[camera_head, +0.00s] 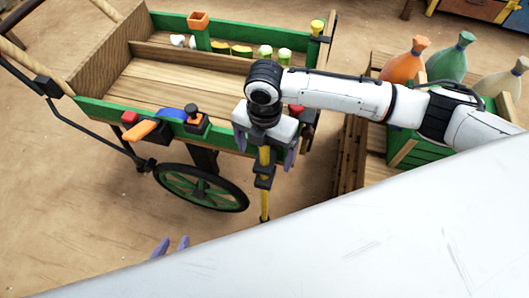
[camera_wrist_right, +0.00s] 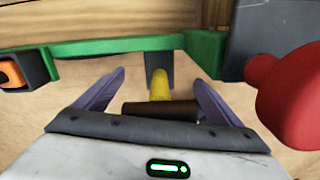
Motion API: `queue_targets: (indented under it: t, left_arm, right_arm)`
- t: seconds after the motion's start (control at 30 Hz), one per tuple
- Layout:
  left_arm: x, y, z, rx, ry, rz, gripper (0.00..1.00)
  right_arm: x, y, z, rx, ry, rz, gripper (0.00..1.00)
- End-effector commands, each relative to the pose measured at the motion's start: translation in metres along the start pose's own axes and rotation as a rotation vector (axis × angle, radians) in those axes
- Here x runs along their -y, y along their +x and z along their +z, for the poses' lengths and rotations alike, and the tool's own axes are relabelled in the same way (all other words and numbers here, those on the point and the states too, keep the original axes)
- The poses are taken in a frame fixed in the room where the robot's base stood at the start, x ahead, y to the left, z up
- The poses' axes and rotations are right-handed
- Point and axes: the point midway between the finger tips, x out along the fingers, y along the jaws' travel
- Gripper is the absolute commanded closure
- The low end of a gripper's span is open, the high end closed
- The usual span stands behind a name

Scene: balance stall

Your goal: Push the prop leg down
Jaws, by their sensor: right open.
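The prop leg (camera_head: 264,207), a yellow rod with black fittings, stands roughly upright under the cart's (camera_head: 112,110) near right corner. My right gripper (camera_head: 266,160) points down over its upper part, fingers spread on either side. In the right wrist view, the right gripper (camera_wrist_right: 160,100) is open, and the leg's yellow part (camera_wrist_right: 159,83) shows between the fingers. A dark brown cylinder (camera_wrist_right: 160,109) crosses there. I cannot tell whether a finger touches it. Only the purple fingertips of my left gripper (camera_head: 171,248) show at the lower left, apart and empty; the rest is hidden.
The cart has a green spoked wheel (camera_head: 201,187) and an orange lever (camera_head: 139,132). A red knob (camera_wrist_right: 287,100) is close to my right finger. A pale surface covers the lower right. Sandy ground is clear at left.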

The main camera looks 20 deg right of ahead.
Motion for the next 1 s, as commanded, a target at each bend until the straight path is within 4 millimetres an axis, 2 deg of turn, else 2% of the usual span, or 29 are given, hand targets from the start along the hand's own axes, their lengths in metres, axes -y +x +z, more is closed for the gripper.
queue_targets:
  t: [0.33, 0.67, 0.8, 1.0]
  left_arm:
    - [0.0, -0.001, 0.002, 0.004, 0.002, 0.001, 0.69]
    - [0.0, -0.001, 0.002, 0.004, 0.004, 0.001, 0.69]
    - [0.001, 0.0, 0.002, 0.002, 0.004, 0.001, 0.69]
    - [0.001, 0.004, 0.005, 0.0, 0.003, 0.001, 0.69]
  right_arm:
    - [0.0, 0.005, 0.0, 0.0, -0.001, 0.001, 0.11]
    - [0.0, 0.004, 0.0, 0.0, -0.001, 0.0, 0.67]
    - [0.0, 0.013, -0.001, -0.001, 0.0, -0.002, 0.68]
    - [0.001, 0.056, -0.002, -0.003, 0.001, -0.005, 0.68]
